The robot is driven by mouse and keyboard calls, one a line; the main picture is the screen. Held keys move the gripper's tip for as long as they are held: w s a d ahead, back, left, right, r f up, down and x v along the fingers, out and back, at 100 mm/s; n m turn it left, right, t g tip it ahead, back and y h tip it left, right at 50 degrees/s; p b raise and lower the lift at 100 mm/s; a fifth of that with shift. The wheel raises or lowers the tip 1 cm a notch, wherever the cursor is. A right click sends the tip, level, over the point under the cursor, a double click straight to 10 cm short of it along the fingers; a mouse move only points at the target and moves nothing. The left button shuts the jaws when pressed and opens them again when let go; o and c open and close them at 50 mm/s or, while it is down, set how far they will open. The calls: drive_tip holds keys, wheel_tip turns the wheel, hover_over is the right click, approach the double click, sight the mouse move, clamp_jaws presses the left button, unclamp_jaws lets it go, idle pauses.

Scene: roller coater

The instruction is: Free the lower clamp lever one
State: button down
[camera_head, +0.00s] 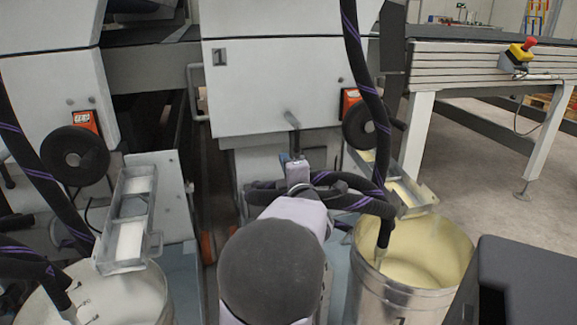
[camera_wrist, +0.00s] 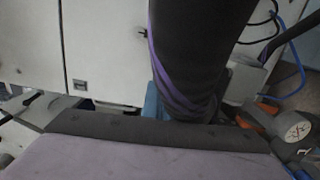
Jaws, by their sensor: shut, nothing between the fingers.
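A grey bent lever (camera_head: 292,120) sticks out below the white housing marked 1. I cannot tell for certain whether it is the lower clamp lever one. My gripper (camera_head: 292,158) is at the far end of my arm, small in the head view, just below the lever's lower end. It is shut with nothing held. Whether it touches the lever cannot be told. In the wrist view, my own lilac and dark arm parts fill the bottom, and a thick black hose with purple stripes (camera_wrist: 190,55) covers the middle. No fingertips show there.
Black hoses (camera_head: 365,80) hang close to the right of my gripper and loop around my wrist. A metal bucket (camera_head: 395,295) stands at the lower right, another (camera_head: 110,300) at the lower left. Black handwheels (camera_head: 75,156) sit on both sides. Open floor lies at the far right.

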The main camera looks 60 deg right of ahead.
drive_tip(key=shift+p+v, duration=0.35)
drive_tip(key=shift+v, duration=1.4)
drive_tip(key=w+a+f+m+g+y+p, duration=0.1)
drive_tip(key=w+a+f+m+y+p, duration=0.1)
drive_tip(key=w+a+p, duration=0.3)
drive_tip(key=w+a+f+m+g+y+p, duration=0.1)
drive_tip(key=w+a+f+m+y+p, duration=0.15)
drive_tip(key=w+a, duration=0.4)
drive_tip(key=a+f+m+g+y+p, duration=0.1)
drive_tip(key=a+f+g+y+p, duration=0.1)
drive_tip(key=a, duration=0.6)
drive_tip(key=a+f+m+g+y+p, duration=0.1)
drive_tip(key=a+f+y+p, duration=0.15)
drive_tip(key=a, duration=0.45)
drive_tip(key=s+a+m+g+y+p, duration=0.15)
drive_tip(key=s+a, duration=0.25)
drive_tip(key=a, duration=0.4)
drive_tip(key=s+a+g+y+p, duration=0.1)
drive_tip(key=s+a+g+p, duration=0.2)
drive_tip(key=s+a, duration=0.3)
drive_tip(key=s+a+m+g+y+p, duration=0.1)
drive_tip(key=s+a+g+y+p, duration=0.15)
drive_tip(key=a, duration=0.65)
wheel_tip(320, 180, up, 38)
drive_tip(key=p, duration=3.8)
drive_tip(key=shift+s+d+h, duration=0.3)
drive_tip(key=shift+s, duration=0.15)
